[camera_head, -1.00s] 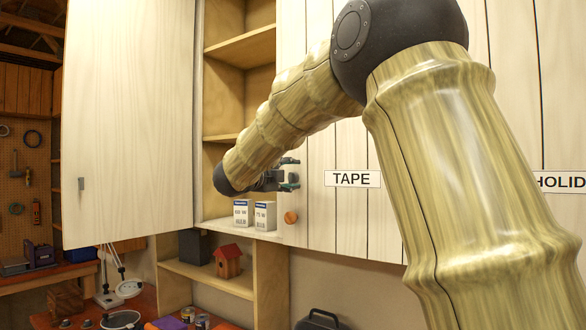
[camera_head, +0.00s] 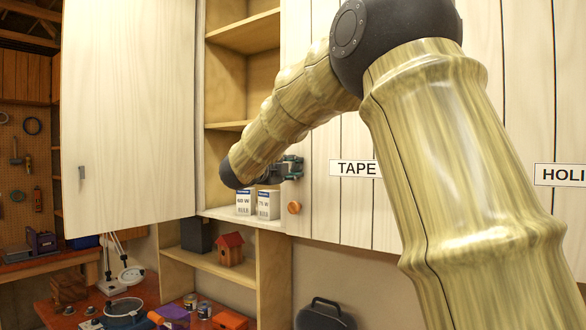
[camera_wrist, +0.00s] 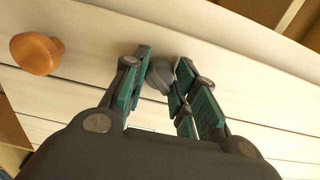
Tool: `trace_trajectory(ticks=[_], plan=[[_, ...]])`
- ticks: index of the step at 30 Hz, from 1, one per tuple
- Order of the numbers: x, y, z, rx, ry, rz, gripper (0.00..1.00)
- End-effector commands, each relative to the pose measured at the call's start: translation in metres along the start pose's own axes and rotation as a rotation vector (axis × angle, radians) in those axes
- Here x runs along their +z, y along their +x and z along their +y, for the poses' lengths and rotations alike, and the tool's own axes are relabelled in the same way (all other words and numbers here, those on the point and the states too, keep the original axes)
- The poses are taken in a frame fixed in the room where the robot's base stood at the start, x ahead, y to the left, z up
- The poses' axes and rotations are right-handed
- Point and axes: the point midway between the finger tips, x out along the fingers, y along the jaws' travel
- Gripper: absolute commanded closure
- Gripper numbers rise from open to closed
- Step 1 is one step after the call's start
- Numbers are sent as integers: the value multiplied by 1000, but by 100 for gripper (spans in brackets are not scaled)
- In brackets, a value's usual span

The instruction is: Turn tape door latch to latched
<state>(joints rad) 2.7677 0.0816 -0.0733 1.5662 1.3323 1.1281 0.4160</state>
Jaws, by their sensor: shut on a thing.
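The tape door (camera_head: 326,200) is a pale plank panel with a white TAPE label (camera_head: 355,168). In the wrist view, a dark grey latch knob (camera_wrist: 160,76) sits on the pale door face. My gripper (camera_wrist: 163,82) has its two teal-padded fingers on either side of the knob, shut on it. In the head view, my gripper (camera_head: 290,168) is at the door's left edge, above an orange-brown round knob (camera_head: 294,207). That round knob also shows at the upper left of the wrist view (camera_wrist: 36,53). The latch is hidden behind the gripper in the head view.
An open cabinet door (camera_head: 130,120) stands left of open shelves. Two small bulb boxes (camera_head: 245,203) stand on the lower shelf just below my gripper. A HOLI label (camera_head: 563,175) is on the door to the right. A red birdhouse (camera_head: 230,249) sits below.

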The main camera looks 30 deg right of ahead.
Motion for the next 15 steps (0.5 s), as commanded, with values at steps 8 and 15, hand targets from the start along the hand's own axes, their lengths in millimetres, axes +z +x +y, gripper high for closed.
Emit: trace_trajectory(ticks=[8,15], plan=[[-3,1,-1,-2,4,6,96],[-4,2,3,-1,44,7,96]])
